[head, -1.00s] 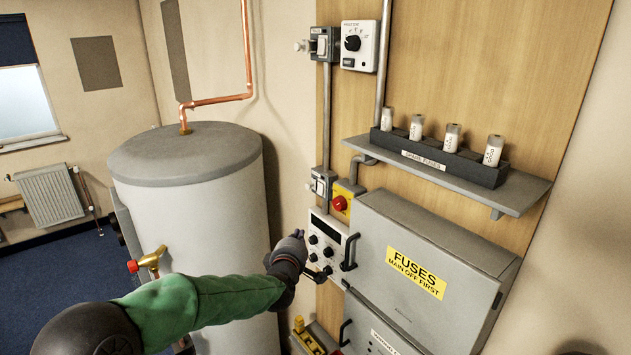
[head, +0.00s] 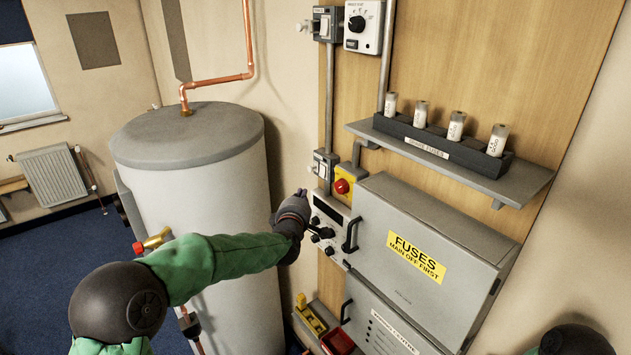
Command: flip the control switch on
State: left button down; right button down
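Two grey switch boxes are on the wooden board in the head view: an upper one (head: 326,24) beside a dial unit, and a lower one (head: 325,166) beside a red button on a yellow box. Which is the control switch I cannot tell from labels. My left gripper (head: 303,196) is just below and left of the lower box, in front of the left edge of a panel with black knobs (head: 331,219). Contact is not clear. Its fingers are dark and bunched in view, so their opening cannot be told. My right gripper is out of view.
A grey fuse cabinet (head: 425,235) stands right of the panel, with a shelf (head: 535,183) of spare fuses above. A large grey cylinder (head: 205,200) is on the left, with a copper pipe (head: 222,78). A red tray (head: 338,342) and yellow item (head: 311,319) are below.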

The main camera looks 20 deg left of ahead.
pick_arm(q)
jog(key=p, duration=0.3)
send_near(322, 171)
jog(key=w+a+f, duration=0.3)
jog(key=w+a, duration=0.1)
jog(key=shift+w+d+p, duration=0.4)
jog(key=shift+w+d, duration=0.4)
jog(key=shift+w, duration=0.3)
